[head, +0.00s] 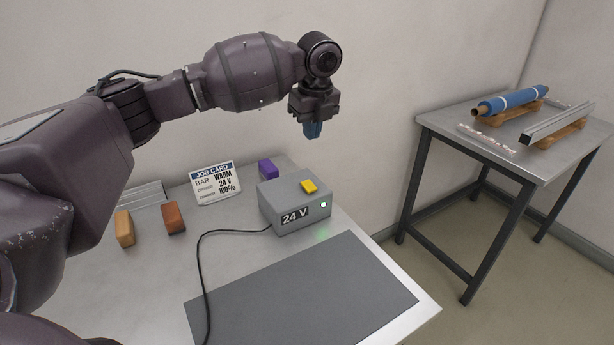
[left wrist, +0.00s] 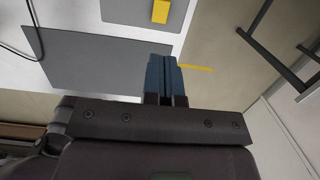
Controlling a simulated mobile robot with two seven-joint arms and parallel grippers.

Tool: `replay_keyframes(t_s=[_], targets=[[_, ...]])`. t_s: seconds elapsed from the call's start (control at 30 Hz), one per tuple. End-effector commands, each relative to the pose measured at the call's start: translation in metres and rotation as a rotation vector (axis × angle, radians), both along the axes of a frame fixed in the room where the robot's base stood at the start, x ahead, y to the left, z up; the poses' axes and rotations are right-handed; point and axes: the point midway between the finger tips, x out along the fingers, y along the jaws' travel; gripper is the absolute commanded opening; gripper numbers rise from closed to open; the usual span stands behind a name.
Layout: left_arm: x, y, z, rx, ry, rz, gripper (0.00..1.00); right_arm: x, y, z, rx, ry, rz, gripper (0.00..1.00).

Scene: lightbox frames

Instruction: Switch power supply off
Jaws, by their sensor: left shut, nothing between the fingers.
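The power supply (head: 293,207) is a grey box marked 24 V on the table, with a yellow switch (head: 309,187) on top. A small light (head: 323,204) on its front glows whitish green, with a green glow on the table below. My left gripper (head: 313,131) points down with blue fingers, above and apart from the box. It is shut and empty. In the left wrist view the shut fingers (left wrist: 163,76) show at the middle, and the yellow switch (left wrist: 161,11) is at the top edge. My right gripper is in neither view.
A job card (head: 216,183) stands behind the supply's left, near a purple block (head: 268,168), an orange block (head: 124,228) and a brown block (head: 174,218). A black cable (head: 203,260) crosses the table beside a dark grey mat (head: 310,290). A second table (head: 470,123) stands right.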

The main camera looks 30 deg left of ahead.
Motion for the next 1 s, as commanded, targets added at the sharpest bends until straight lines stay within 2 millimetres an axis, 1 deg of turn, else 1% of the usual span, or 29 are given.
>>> replay_keyframes(t_s=[0.17, 0.27, 0.37, 0.5, 0.8, 1.0], targets=[[0.0, 0.001, -0.005, 0.0, 0.002, 0.001, 0.0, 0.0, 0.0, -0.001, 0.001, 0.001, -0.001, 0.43], [0.001, 0.002, -0.016, 0.001, 0.004, 0.003, 0.0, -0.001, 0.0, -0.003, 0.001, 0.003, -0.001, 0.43], [0.002, 0.004, -0.031, 0.001, 0.004, 0.003, 0.0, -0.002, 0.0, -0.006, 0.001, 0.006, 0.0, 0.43], [0.003, 0.007, -0.057, 0.001, 0.006, 0.003, 0.0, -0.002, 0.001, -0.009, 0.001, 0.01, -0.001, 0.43], [0.007, 0.013, -0.107, 0.0, 0.004, 0.002, 0.0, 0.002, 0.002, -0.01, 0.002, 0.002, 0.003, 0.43], [0.009, 0.015, -0.13, 0.0, 0.004, 0.001, 0.0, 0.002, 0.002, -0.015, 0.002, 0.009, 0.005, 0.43]])
